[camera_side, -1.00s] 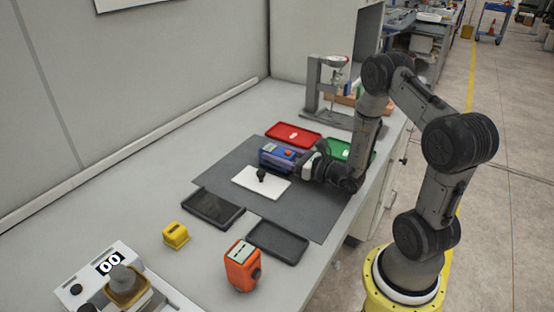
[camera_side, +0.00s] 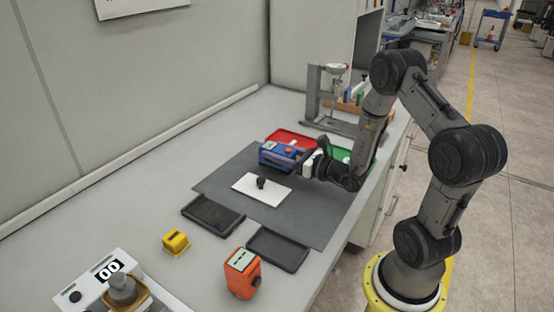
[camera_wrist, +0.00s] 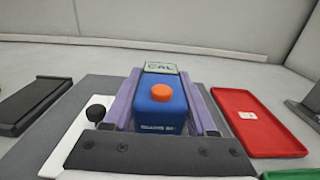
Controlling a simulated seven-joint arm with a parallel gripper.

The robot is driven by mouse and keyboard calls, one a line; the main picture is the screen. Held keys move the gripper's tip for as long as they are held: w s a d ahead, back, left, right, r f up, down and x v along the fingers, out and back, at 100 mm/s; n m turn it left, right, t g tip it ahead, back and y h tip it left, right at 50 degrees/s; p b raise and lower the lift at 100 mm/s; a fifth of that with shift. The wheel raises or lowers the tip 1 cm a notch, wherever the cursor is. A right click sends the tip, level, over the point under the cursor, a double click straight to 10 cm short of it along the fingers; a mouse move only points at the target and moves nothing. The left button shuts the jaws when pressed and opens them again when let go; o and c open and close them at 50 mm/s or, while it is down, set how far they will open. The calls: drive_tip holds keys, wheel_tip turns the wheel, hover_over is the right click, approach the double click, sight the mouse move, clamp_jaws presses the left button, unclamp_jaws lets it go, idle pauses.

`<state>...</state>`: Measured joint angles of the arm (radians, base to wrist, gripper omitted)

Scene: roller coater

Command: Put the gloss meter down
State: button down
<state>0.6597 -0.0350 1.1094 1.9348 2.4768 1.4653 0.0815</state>
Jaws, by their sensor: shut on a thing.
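The blue gloss meter (camera_side: 277,155), a box with an orange button, is at the far side of the dark grey mat in the side view, in front of the red tray. My gripper (camera_side: 296,159) is shut on it from the right. In the wrist view my gripper's purple fingers (camera_wrist: 165,110) lie along both sides of the gloss meter (camera_wrist: 158,109), and its display end points away from me. I cannot tell whether its underside touches the mat.
A white panel (camera_side: 250,192) with a black knob lies on the mat (camera_side: 305,215). A red tray (camera_side: 288,136) and a green tray (camera_side: 337,153) lie behind. Two dark trays (camera_side: 210,213) (camera_side: 280,250), a yellow block (camera_side: 176,241) and an orange device (camera_side: 242,273) are in front.

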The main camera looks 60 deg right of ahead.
drive_tip(key=s+a+r, duration=0.5)
drive_tip(key=s+r, duration=0.5)
drive_tip(key=s, duration=0.3)
drive_tip(key=w+a+f+n+y, duration=0.1)
drive_tip(key=w+a+f+y, duration=0.1)
drive_tip(key=w, duration=0.3)
drive_tip(key=w+a+f+n+y, duration=0.2)
drive_tip(key=w+a+f, duration=0.2)
drive_tip(key=w+a, duration=0.1)
drive_tip(key=w+a+f+n+g+y, duration=0.1)
drive_tip(key=w+a+f+y, duration=0.1)
drive_tip(key=w, duration=0.4)
drive_tip(key=shift+a+f, duration=0.25)
drive_tip(key=shift+a, duration=0.4)
drive_tip(key=shift+a+f, duration=0.2)
drive_tip(key=shift+a, duration=0.4)
drive_tip(key=shift+w+d+r+m+h, duration=0.15)
drive_tip(key=shift+w+d+h, duration=0.05)
drive_tip(key=shift+w+d, duration=0.3)
drive_tip(key=shift+w+d+r+m+h, duration=0.2)
drive_tip(key=shift+w+d, duration=0.15)
drive_tip(key=shift+d, duration=0.15)
